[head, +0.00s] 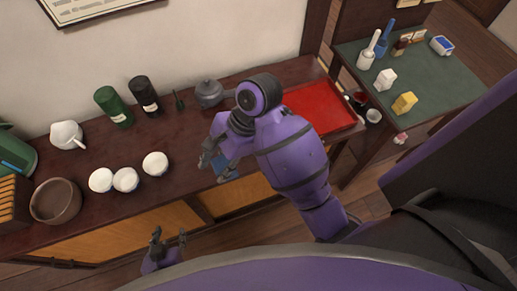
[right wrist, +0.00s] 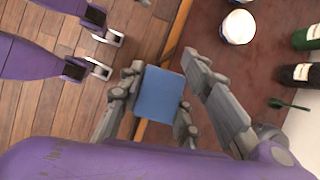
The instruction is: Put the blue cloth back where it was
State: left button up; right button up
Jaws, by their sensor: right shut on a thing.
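The blue cloth (right wrist: 160,95) is a small flat blue square between the fingers of my right gripper (right wrist: 163,104) in the right wrist view. My right gripper is shut on it. In the head view only part of the cloth (head: 221,164) shows beside the fingers of my right gripper (head: 217,165), near the front edge of the dark wooden counter (head: 130,215). Whether the cloth touches the counter is unclear. My left gripper (head: 168,240) is open and empty, in front of the counter; it also shows in the right wrist view (right wrist: 107,55).
Three white-topped cups (head: 126,179), a brown bowl (head: 55,202) and a white pot (head: 67,134) stand left on the counter. Green (head: 113,106) and black (head: 145,95) canisters and a grey teapot (head: 209,93) stand behind. A red tray (head: 318,108) lies right. The counter's front middle is clear.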

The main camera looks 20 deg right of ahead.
jog(key=shift+w+d, duration=0.1)
jog(key=shift+d, duration=0.15)
jog(key=shift+m, duration=0.3)
jog(key=shift+w+d+f, duration=1.55)
jog(key=shift+w+f, duration=0.1)
jog(key=shift+f, duration=0.5)
jog(key=shift+w+d+f, duration=1.6)
jog(key=shift+f, duration=0.6)
jog(key=shift+w+d+f, duration=1.55)
jog(key=shift+w+f, duration=0.1)
jog(key=shift+f, duration=0.5)
jog(key=shift+f, duration=0.15)
jog(key=o, duration=1)
jog(key=v, duration=1.2)
jog(key=shift+s+d, duration=0.15)
jog(key=shift+s, duration=0.05)
